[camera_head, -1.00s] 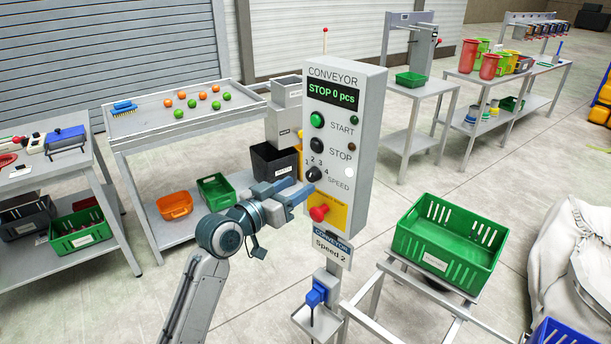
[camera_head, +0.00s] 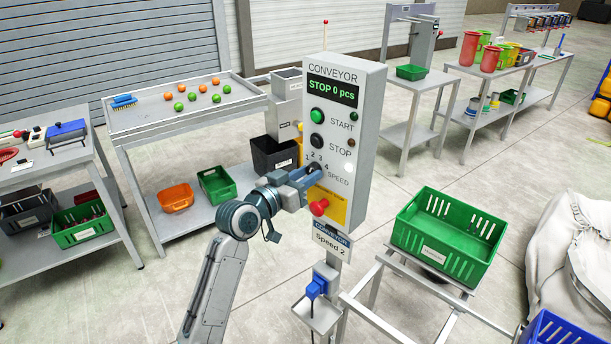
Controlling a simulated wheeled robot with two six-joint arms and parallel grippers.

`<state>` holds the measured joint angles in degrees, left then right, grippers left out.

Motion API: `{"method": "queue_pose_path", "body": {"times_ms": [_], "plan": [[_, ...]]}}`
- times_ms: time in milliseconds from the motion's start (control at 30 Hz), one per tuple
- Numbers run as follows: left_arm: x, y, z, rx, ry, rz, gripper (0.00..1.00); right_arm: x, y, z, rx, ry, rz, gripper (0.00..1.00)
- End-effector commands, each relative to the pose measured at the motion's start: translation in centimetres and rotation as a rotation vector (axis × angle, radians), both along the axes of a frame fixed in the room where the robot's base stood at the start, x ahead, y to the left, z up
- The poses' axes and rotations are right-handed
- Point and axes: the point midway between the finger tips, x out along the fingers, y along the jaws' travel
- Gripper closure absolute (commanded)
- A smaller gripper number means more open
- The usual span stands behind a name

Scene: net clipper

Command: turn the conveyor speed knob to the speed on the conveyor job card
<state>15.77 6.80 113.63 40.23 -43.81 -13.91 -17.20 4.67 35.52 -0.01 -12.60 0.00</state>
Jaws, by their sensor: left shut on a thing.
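The grey conveyor control box (camera_head: 352,115) stands on a post in the middle of the head view. Its display (camera_head: 333,91) reads "STOP 0 pcs". The speed knob (camera_head: 314,168) is below the STOP button, with numbers 1 to 4 around it; my fingers mostly cover it, so its pointer cannot be read. The conveyor job card (camera_head: 331,240) under the box reads "Speed 2". My left gripper (camera_head: 311,175) is at the knob, shut on it. My right gripper is not in view.
A red emergency knob (camera_head: 319,207) on a yellow plate sits just below my left gripper. The green START button (camera_head: 317,116) and black STOP button (camera_head: 317,141) are above. A green crate (camera_head: 447,235) stands on the conveyor frame at right.

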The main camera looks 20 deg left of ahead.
Motion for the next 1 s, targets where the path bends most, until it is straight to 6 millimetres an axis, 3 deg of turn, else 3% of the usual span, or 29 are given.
{"method": "queue_pose_path", "body": {"times_ms": [267, 1000], "plan": [[0.0, 0.0, 0.2, -0.071, 0.034, -0.001, 0.94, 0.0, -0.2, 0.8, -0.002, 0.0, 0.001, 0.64], [0.0, -0.1, 0.3, -0.543, 0.252, 0.0, 0.94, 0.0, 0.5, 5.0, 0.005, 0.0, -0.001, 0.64]]}}
